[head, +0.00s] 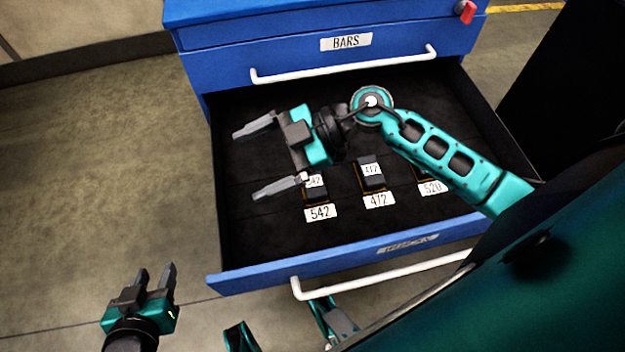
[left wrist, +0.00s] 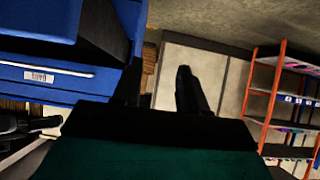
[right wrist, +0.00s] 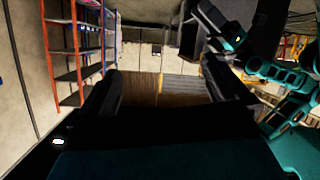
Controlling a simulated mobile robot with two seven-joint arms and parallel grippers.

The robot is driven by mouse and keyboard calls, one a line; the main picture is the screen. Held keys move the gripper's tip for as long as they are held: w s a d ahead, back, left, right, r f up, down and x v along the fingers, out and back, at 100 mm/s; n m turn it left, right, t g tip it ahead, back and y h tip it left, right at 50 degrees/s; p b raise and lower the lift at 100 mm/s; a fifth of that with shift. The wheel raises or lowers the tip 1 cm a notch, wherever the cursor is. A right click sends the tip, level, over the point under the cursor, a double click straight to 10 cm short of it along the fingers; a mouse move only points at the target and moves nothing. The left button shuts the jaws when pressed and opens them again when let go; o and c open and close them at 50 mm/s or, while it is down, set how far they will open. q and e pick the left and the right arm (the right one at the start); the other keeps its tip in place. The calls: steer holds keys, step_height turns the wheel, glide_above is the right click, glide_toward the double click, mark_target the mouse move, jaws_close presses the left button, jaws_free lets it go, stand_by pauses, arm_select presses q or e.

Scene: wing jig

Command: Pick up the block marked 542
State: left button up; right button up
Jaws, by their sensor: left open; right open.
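The block marked 542 (head: 316,192) is dark and sits in the open drawer (head: 262,245), behind a white 542 label (head: 320,212). My right gripper (head: 262,160) is open and empty above the drawer's left part, its fingers pointing left. One fingertip is near the upper left of the 542 block and overlaps its edge in the head view; I cannot tell the height between them. My left gripper (head: 155,274) is open and empty over the floor, left of the drawer's front. Neither wrist view shows the block.
A block marked 472 (head: 371,175) stands right of the 542 block. A block labelled 520 (head: 425,174) is partly hidden by my right arm. The blue cabinet (head: 215,60) has a closed BARS drawer (head: 300,60) above. Shelving (left wrist: 285,95) stands farther off. Floor at left is clear.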

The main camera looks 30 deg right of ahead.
steer(key=d+f+g+h+b, duration=0.2)
steer(key=d+f+h, duration=0.2)
steer(key=d+f, duration=0.15)
steer(key=m+h+b, duration=0.1)
steer(key=m+h, duration=0.3)
steer(key=h, duration=0.2)
glide_toward(315, 180)
steer(key=f+b, duration=0.1)
steer(key=a+f+b, duration=0.1)
steer(key=shift+a+f+h, duration=0.3)
steer(key=shift+f, duration=0.05)
steer(key=b+x, duration=0.3)
steer(key=x, duration=0.2)
steer(key=shift+w+f, duration=0.1)
steer(key=shift+f, duration=0.05)
steer(key=shift+a+f, duration=0.1)
steer(key=shift+f, duration=0.1)
steer(key=c, duration=1.1)
arm_select(q)
step_height(315, 180, down, 6)
steer(key=w+d, duration=0.1)
steer(key=shift+d, duration=0.25)
arm_select(e)
steer(key=shift+w+r, duration=0.1)
steer(key=shift+c, duration=0.6)
steer(key=shift+r, duration=0.1)
